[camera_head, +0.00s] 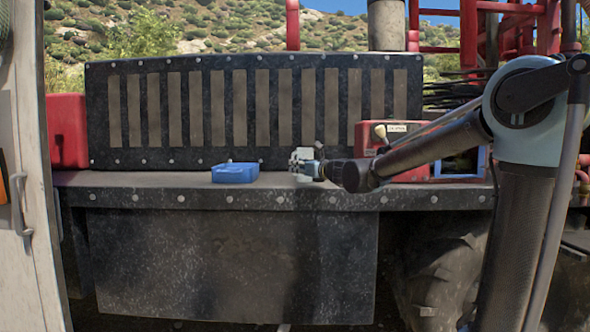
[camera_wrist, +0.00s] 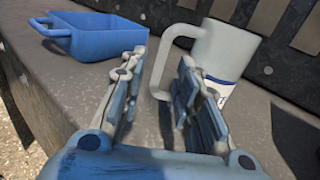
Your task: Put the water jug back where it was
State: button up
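The water jug (camera_wrist: 230,55) is pale grey-white with a loop handle and a blue-edged label. It stands upright on the dark ledge (camera_wrist: 62,88) in the wrist view. My gripper (camera_wrist: 162,72) is open, its two fingers apart. The jug's handle shows in the gap between the fingers, and the right finger overlaps the jug's lower body in the picture. I cannot tell whether a finger touches the jug. In the head view my gripper (camera_head: 316,169) is low over the ledge, with a small pale shape, likely the jug (camera_head: 301,156), at its tip.
A blue open tray (camera_head: 235,173) sits on the ledge left of my gripper, also in the wrist view (camera_wrist: 90,40). A slatted dark panel (camera_head: 250,115) rises behind. A red box (camera_head: 405,150) stands to the right. The ledge left of the tray is clear.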

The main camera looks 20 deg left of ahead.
jog(key=v, duration=0.7)
jog(key=shift+s+d, duration=0.1)
jog(key=shift+d, duration=0.05)
jog(key=s+d+f+n+g+h, duration=0.3)
jog(key=s+d+f+n, duration=0.5)
jog(key=d+f, duration=0.5)
jog(key=s+d+f+n+g+h, duration=0.3)
jog(key=s+d+f+n+h, duration=0.3)
jog(key=s+d+f+n, duration=0.3)
jog(key=s+d+f+n+g+h, duration=0.3)
jog(key=s+d+f+n, duration=0.5)
jog(key=s+d+f, duration=0.6)
jog(key=d+f+h, duration=0.1)
jog(key=d+f, duration=0.2)
jog(key=d, duration=0.2)
jog(key=shift+s+d+n+h, duration=0.3)
jog(key=shift+s+n+h, duration=0.05)
jog(key=shift+n+h, duration=0.05)
jog(key=shift+w+f, duration=0.1)
jog(key=shift+f, duration=0.1)
